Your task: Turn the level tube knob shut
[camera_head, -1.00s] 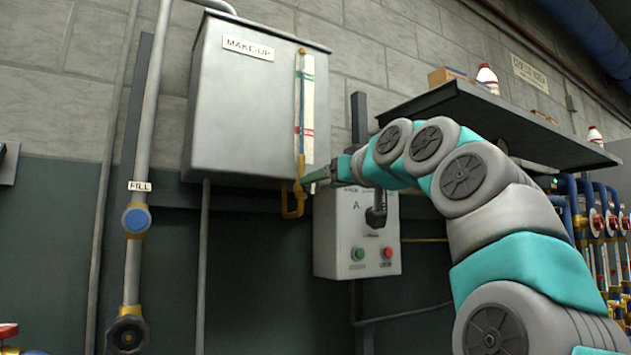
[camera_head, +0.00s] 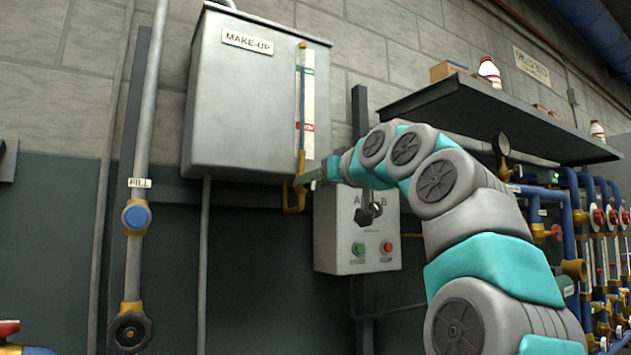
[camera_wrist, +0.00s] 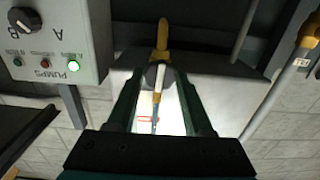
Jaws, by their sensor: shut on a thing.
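The level tube (camera_head: 302,100) runs up the right front of the grey MAKE-UP tank (camera_head: 235,120), beside a white scale with green and red marks. A yellow fitting (camera_head: 293,200) bends below the tube's lower end. My gripper (camera_head: 302,180) reaches in from the right at that lower end. The yellow pipe (camera_wrist: 162,40) shows just beyond. In the head view the knob is hidden by my fingers.
The pump box (camera_head: 356,235) with a selector and green and red buttons hangs just right of the gripper. A shelf (camera_head: 500,115) with bottles juts out above my arm.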

